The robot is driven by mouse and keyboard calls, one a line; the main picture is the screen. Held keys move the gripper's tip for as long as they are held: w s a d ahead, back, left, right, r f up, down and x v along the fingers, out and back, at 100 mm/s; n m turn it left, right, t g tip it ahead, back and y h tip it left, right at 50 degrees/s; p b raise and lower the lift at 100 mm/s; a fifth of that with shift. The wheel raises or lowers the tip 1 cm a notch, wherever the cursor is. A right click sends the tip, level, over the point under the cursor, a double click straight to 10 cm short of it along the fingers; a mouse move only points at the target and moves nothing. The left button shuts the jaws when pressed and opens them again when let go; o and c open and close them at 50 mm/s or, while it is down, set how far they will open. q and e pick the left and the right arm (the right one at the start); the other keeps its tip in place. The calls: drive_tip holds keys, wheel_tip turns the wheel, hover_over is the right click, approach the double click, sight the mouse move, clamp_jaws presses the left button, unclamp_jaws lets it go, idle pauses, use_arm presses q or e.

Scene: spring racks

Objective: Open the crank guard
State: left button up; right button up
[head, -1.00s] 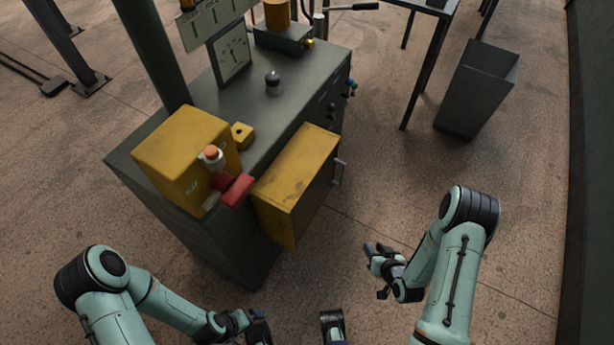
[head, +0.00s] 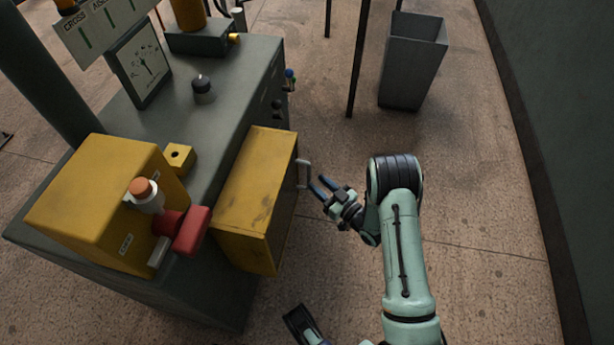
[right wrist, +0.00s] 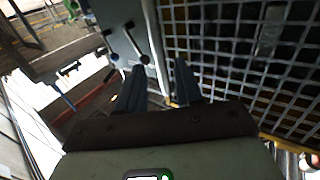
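The crank guard, a yellow box-like cover (head: 252,195), sits on the right side of the dark green machine. A grey bar handle (head: 304,174) stands out from its right face. In the right wrist view, wire mesh in a yellow frame (right wrist: 235,50), apparently the guard's face, fills the right side. My right gripper (head: 322,185) is just right of the handle, its fingers pointing toward it. It is open and empty, and its two fingers show apart in the right wrist view (right wrist: 160,78). The handle looks outside the fingers.
The machine top (head: 215,125) carries a dial gauge (head: 143,62), a black knob (head: 203,88) and a yellow housing (head: 100,200) with a red block (head: 192,231). A grey bin (head: 413,60) stands at the back right.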

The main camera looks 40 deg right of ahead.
sight(308, 176)
drive_tip(key=w, duration=0.5)
drive_tip(key=shift+w+a+b, duration=0.15)
drive_tip(key=shift+a+b, duration=0.05)
drive_tip(key=shift+b, duration=0.2)
use_arm(q)
drive_tip(key=shift+s+a+f+g, duration=0.2)
drive_tip(key=shift+s+f+g, duration=0.1)
drive_tip(key=shift+s+f, duration=0.55)
use_arm(e)
clamp_jaws()
